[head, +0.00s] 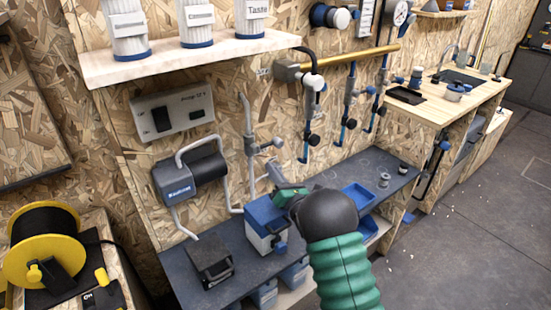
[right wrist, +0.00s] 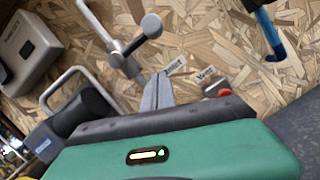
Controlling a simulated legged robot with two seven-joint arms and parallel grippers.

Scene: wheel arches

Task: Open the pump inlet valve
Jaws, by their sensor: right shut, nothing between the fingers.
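The pump inlet valve (head: 268,146) sits on a grey vertical pipe on the chipboard wall, right of the pump. In the right wrist view the valve (right wrist: 136,47) shows a grey handle with a round end. A label reading "Inlet" (right wrist: 174,67) is on the wall near it. The dark pump (head: 190,178) with grey pipes is fixed to the wall, below a grey "Pump 12 V" switch panel (head: 173,115). My right gripper (head: 274,168) is below the valve, apart from it. Its fingers (right wrist: 158,80) are shut and empty, pointing toward the wall. My left gripper is not in view.
A blue and white box (head: 265,224) stands on the dark shelf close below my right gripper. A "Vent" label (right wrist: 205,75) and a red part (right wrist: 224,91) are beside the fingers. Several blue-tipped hoses hang to the right. A white shelf (head: 190,58) holds canisters above.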

